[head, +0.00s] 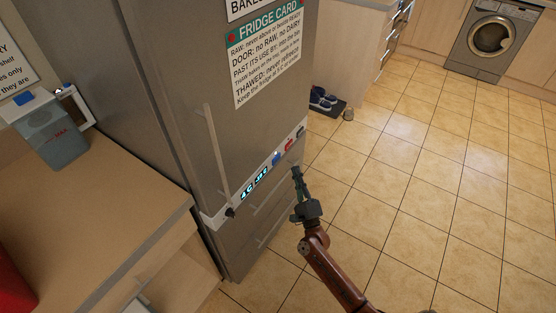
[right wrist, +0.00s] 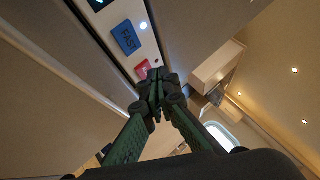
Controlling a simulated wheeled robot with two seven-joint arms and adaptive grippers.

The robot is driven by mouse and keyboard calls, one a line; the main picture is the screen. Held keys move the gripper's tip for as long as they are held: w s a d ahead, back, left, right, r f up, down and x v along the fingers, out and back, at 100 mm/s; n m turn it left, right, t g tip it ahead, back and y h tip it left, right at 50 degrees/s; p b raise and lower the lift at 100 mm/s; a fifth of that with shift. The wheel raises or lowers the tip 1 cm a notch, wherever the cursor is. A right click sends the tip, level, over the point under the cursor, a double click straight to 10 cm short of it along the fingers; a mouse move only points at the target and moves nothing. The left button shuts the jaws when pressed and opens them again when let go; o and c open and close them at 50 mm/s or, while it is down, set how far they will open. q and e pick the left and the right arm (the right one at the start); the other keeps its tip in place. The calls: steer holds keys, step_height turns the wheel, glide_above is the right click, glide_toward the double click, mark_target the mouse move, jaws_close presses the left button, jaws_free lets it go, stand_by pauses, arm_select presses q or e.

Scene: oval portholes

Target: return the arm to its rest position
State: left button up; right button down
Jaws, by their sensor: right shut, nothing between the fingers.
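My right arm (head: 335,277) reaches up from the bottom of the head view, in front of the fridge. My right gripper (head: 296,172) is shut and empty, its fingertips near the fridge's control strip. In the right wrist view the closed fingers (right wrist: 157,84) meet just below a blue button (right wrist: 126,38) and a red button (right wrist: 142,69). I cannot tell whether they touch the fridge. My left gripper is not in view.
The steel fridge (head: 180,90) stands shut, with a vertical handle (head: 217,155) and a control strip (head: 262,177). A wooden counter (head: 100,205) with a container (head: 50,130) is at left. Shoes (head: 322,98) lie on a mat beyond. Tiled floor (head: 440,190) at right is clear.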

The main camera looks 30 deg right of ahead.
steer(key=shift+f, duration=0.1)
stand_by(0.3)
